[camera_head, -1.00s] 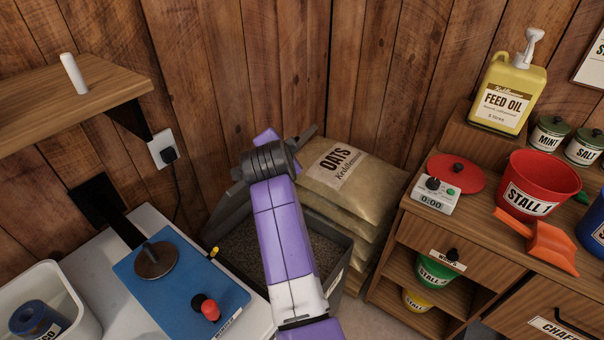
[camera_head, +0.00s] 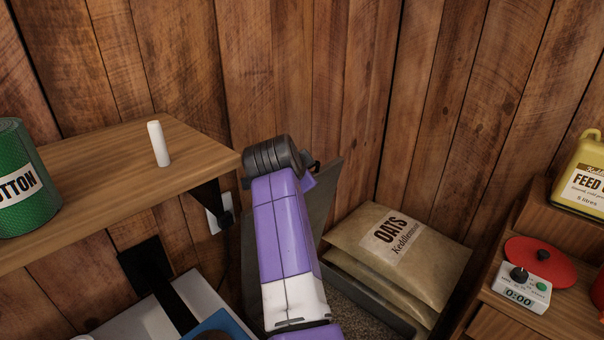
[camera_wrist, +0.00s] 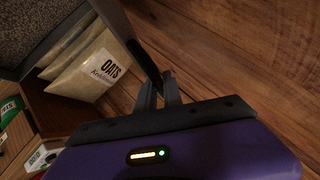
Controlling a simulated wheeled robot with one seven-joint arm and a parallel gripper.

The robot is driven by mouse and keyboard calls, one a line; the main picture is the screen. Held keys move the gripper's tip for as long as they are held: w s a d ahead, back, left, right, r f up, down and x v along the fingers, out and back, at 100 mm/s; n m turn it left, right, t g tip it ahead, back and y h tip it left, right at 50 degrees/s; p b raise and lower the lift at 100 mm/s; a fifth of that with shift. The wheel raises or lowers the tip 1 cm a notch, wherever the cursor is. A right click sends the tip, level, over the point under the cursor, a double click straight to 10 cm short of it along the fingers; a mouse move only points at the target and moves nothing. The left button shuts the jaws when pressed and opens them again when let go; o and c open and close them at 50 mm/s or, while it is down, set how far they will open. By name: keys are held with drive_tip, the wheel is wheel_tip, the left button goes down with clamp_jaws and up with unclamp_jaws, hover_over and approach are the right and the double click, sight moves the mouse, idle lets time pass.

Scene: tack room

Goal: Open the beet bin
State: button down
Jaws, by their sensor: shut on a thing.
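The grey beet bin (camera_head: 384,304) stands below and beyond my arm in the head view, with brown feed inside. Its grey lid (camera_head: 326,195) is raised and stands steeply, partly hidden by my arm. In the wrist view the lid is a dark panel (camera_wrist: 141,45) seen nearly edge-on, and the feed (camera_wrist: 40,25) shows at upper left. My gripper (camera_wrist: 160,88) is shut on the lid's edge. In the head view my wrist hides most of the gripper.
Oats sacks (camera_head: 420,250) are stacked beside the bin. A wooden shelf (camera_head: 110,185) with a white cylinder (camera_head: 158,144) and a green tin (camera_head: 24,180) is close left of my wrist. The plank wall is behind. A timer (camera_head: 522,288) sits at right.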

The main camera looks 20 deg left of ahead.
drive_tip(key=shift+f, duration=0.15)
drive_tip(key=c, duration=1.5)
unclamp_jaws()
drive_tip(key=shift+d+f, duration=0.1)
drive_tip(key=shift+f, duration=0.05)
wheel_tip(320, 180, up, 21)
drive_tip(key=b, duration=0.2)
drive_tip(key=shift+b, duration=0.35)
